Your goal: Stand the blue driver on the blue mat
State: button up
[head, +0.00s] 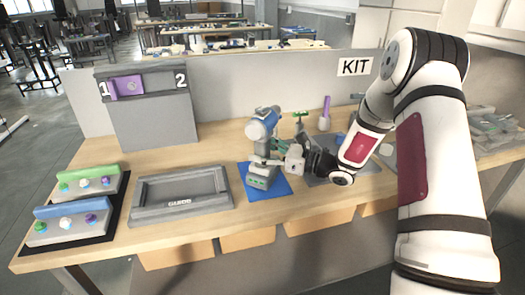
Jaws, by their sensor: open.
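The blue driver (263,126) stands upright on the blue mat (278,187), its blue-and-grey head up and its grey base with a green mark (259,181) at the bottom. The base appears to rest on the mat. My gripper (268,161) reaches in from the right at the height of the driver's handle. Its jaws are open around or right beside the handle; I cannot tell whether a finger touches it. The fingers hide part of the handle.
A grey tray marked GUIDE (182,213) lies left of the mat. Green and blue blocks with coloured knobs (70,218) sit at far left. A grey panel numbered 1 and 2 (150,118) stands behind. A purple-handled tool (325,112) and green-handled tool (300,119) stand behind my gripper.

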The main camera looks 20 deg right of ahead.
jog(key=shift+f, duration=0.1)
jog(key=v, duration=1.2)
jog(key=s+a+r+n+g+h+p, duration=0.1)
jog(key=s+a+r+n+g, duration=0.4)
jog(key=s+a+n, duration=0.25)
jog(key=s+a+r+n+g+h, duration=0.2)
jog(key=s+a+r+n+g, duration=0.45)
jog(key=s, duration=0.25)
jog(key=s+d+r+n+t+h+p, duration=0.1)
jog(key=s+d+r+n+t+h, duration=0.1)
jog(key=s+n+h, duration=0.3)
jog(key=s+d+r+n+t+h, duration=0.2)
jog(key=s+n+h, duration=0.3)
jog(key=s, duration=0.7)
jog(key=shift+d+r+n+h+p, duration=0.35)
jog(key=shift+d+r+n, duration=0.35)
jog(key=shift+d+n, duration=0.25)
jog(key=shift+a, duration=0.1)
